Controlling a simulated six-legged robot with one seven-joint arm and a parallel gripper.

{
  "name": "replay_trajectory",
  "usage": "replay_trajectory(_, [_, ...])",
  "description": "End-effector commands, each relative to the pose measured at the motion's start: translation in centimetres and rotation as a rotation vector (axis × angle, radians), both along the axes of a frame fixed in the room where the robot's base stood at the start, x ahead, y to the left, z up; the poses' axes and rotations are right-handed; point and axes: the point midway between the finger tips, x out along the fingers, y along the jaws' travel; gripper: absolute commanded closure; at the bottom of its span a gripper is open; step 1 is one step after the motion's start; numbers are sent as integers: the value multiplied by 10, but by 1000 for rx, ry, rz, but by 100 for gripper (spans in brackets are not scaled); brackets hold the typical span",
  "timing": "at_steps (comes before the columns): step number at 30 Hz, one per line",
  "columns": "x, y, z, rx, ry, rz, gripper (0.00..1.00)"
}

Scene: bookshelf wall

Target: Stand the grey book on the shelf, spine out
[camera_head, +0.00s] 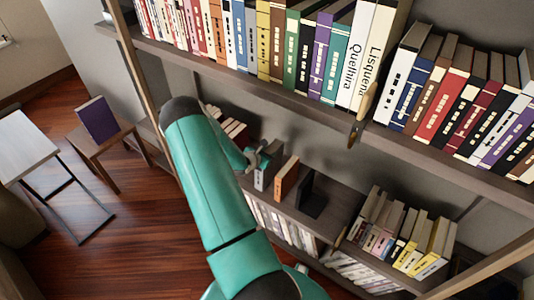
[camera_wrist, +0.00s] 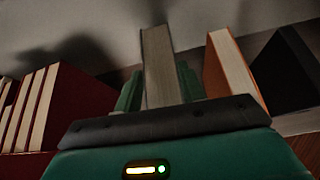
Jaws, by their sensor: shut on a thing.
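The grey book (camera_head: 263,177) is upright on or just above the middle shelf (camera_head: 262,206), in the gap left of an orange book (camera_head: 287,179). I cannot tell whether its bottom touches the board. My gripper (camera_head: 258,160) reaches in from the left and is shut on it. In the wrist view the grey book (camera_wrist: 159,66) stands between my two green fingers (camera_wrist: 160,88), with its pale page edges showing. The side facing out of the shelf looks grey with a small light label. Part of the book is hidden by my gripper.
A black bookend (camera_head: 312,196) stands right of the orange book. Dark red books (camera_wrist: 65,108) stand to the left, with a gap between. The upper shelf (camera_head: 300,103) runs above my arm. A purple book (camera_head: 97,119) is on a brown stool (camera_head: 92,149).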

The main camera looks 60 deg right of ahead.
Motion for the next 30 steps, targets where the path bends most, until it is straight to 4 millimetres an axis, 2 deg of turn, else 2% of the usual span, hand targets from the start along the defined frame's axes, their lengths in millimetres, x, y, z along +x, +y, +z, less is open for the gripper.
replay_trajectory(30, [1,-1,3,3,43,0,100])
